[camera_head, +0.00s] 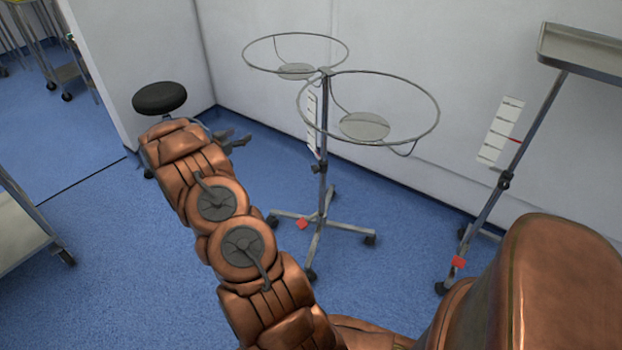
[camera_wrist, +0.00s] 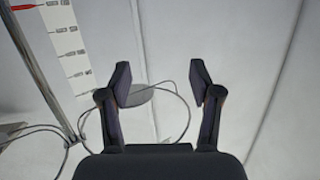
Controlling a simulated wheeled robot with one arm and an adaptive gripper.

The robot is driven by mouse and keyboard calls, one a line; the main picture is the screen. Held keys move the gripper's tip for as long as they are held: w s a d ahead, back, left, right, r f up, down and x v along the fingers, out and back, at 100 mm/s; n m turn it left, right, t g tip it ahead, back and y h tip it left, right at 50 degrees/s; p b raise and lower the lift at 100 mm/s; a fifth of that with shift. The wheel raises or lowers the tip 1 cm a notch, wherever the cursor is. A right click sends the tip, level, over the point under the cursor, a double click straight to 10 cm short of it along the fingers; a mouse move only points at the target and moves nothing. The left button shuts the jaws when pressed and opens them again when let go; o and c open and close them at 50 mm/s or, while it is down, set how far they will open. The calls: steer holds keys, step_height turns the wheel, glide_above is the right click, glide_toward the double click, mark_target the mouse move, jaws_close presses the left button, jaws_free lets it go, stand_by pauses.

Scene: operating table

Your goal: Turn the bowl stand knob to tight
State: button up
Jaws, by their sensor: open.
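The bowl stand (camera_head: 323,140) stands upright by the wall in the middle of the head view, with two wire rings at its top and a wheeled base. A small dark clamp (camera_head: 317,167) on its pole may be the knob; its setting is too small to tell. My gripper (camera_head: 236,139) is left of the pole and apart from it. In the wrist view my gripper (camera_wrist: 160,78) is open, with nothing held between its fingers. A wire ring with a grey disc (camera_wrist: 150,96) shows behind the fingers. A metal pole (camera_wrist: 38,70) runs along the left; no knob shows clearly there.
A scale card with a red pointer (camera_wrist: 65,40) is beside the pole. A tray stand (camera_head: 505,180) stands at the right, with a tray on top. A black stool (camera_head: 160,97) is behind my arm. A cart (camera_head: 20,235) is at the left edge. Blue floor lies open between.

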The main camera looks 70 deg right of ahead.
steer(key=s+d+f+m+g+b, duration=0.25)
steer(key=s+f+g, duration=0.35)
steer(key=s+f, duration=0.5)
steer(key=m+g+y+b, duration=0.1)
steer(key=m+g+b, duration=0.1)
steer(key=g, duration=0.2)
glide_toward(313, 170)
steer(key=x, duration=0.2)
steer(key=shift+b+x, duration=0.85)
steer(key=shift+x, duration=2.8)
steer(key=shift+c, duration=0.3)
steer(key=c, duration=1.1)
